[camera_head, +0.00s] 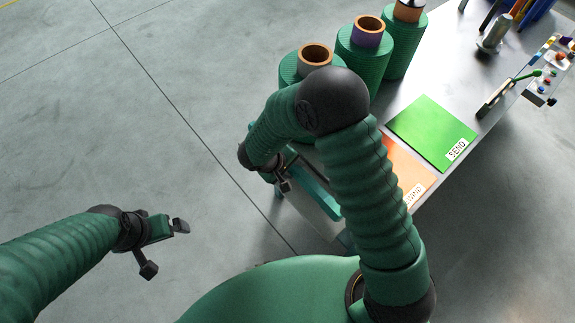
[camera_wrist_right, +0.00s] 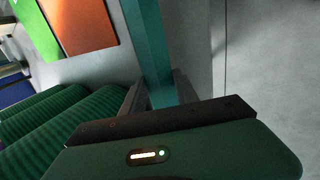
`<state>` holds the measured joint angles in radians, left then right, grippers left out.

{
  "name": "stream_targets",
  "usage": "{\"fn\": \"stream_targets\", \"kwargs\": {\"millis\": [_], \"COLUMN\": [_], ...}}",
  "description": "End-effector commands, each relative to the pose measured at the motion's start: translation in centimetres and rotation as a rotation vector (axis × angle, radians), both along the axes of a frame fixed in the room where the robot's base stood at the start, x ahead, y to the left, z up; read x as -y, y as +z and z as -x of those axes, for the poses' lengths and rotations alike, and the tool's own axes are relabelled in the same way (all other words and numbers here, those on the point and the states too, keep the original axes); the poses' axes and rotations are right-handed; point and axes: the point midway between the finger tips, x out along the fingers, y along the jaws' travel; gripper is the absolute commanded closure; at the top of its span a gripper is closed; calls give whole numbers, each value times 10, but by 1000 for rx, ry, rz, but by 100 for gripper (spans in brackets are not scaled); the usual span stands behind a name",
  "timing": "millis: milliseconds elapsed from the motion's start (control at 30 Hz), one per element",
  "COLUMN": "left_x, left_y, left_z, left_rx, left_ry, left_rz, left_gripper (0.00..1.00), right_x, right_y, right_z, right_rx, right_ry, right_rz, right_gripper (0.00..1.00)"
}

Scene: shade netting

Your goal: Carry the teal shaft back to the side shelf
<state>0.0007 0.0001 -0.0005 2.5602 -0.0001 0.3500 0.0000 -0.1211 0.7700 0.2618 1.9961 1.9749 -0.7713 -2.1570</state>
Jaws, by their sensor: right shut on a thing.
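The teal shaft (camera_head: 318,195) lies slanted at the near left end of the grey table, partly hidden by my right arm. In the right wrist view the teal shaft (camera_wrist_right: 147,45) runs up from between the fingers to the top edge. My right gripper (camera_wrist_right: 158,95) is shut on it; in the head view this gripper (camera_head: 282,178) is partly covered by its own wrist. I cannot tell whether the shaft touches anything below. My left gripper (camera_head: 165,248) is open and empty over the floor at the left. I cannot pick out the side shelf for certain.
The grey table (camera_head: 430,85) bears several green rolls (camera_head: 364,62) along its left edge, a green SEND sheet (camera_head: 430,130), an orange sheet (camera_head: 405,172) and tools at the far right. The rolls stand close to my right arm. The floor (camera_head: 130,130) at left is clear.

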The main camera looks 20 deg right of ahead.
Motion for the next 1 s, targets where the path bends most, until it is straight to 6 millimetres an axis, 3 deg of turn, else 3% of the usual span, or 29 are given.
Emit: {"fn": "stream_targets", "kwargs": {"millis": [267, 633, 667, 700, 1000], "left_x": [1, 0, 0, 0, 1], "left_y": [-13, -11, -12, -12, -12], "left_z": [0, 0, 0, 0, 0], "left_rx": [0, 0, 0, 0, 0], "left_ry": [-2, -1, -1, -1, -2], "left_rz": [0, 0, 0, 0, 0], "left_gripper": [0, 0, 0, 0, 0], "right_x": [-6, -3, -3, -2, -1], "right_y": [-30, -32, -36, -36, -37], "right_z": [-1, -2, 1, 0, 1], "right_rx": [4, 5, 0, 0, -6], "right_ry": [2, 0, 0, -1, -5], "right_rz": [13, 10, 5, 5, 13], "right_gripper": [100, 100, 60, 55, 55]}}
